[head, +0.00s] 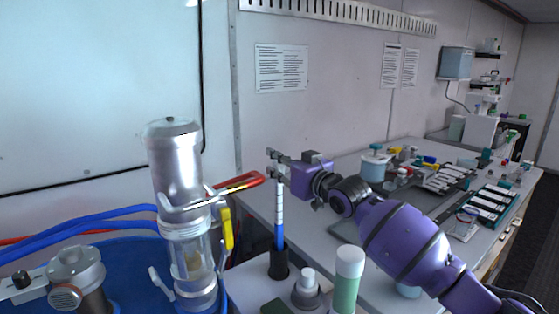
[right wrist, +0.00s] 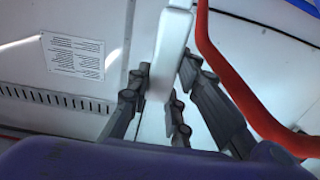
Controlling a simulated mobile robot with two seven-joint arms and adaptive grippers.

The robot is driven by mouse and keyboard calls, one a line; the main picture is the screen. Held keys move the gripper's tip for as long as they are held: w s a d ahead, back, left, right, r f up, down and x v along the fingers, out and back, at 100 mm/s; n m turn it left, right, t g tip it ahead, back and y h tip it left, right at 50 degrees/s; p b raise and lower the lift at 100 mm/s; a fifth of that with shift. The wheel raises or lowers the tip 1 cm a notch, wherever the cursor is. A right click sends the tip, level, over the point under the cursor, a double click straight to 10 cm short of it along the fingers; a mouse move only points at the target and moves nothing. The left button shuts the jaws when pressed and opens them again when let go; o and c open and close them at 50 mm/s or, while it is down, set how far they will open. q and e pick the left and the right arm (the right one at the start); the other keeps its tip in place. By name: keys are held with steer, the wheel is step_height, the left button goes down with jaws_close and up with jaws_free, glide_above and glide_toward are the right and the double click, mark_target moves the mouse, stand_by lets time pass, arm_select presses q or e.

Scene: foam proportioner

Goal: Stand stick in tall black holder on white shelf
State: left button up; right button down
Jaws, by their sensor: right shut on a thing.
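The stick (head: 280,215) is slim and upright, white above and blue below. Its lower end goes out of sight at the mouth of the tall black holder (head: 278,265) and appears to be inside it. The holder stands on the white shelf (head: 244,284). My right gripper (head: 276,168) is at the stick's top end, shut on it. In the right wrist view, the stick's white part (right wrist: 168,50) lies between the fingers of the gripper (right wrist: 162,100). My left gripper is not in view.
A metal and clear cylinder (head: 174,160) with a red-handled lever (head: 240,182) stands close left of the stick. A green bottle with a white cap (head: 346,280) and a small white-topped bottle (head: 308,285) stand right of the holder. A cluttered bench (head: 430,150) runs along the wall.

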steer(key=shift+r, duration=0.1)
steer(key=c, duration=1.5)
jaws_free()
steer(key=v, duration=1.2)
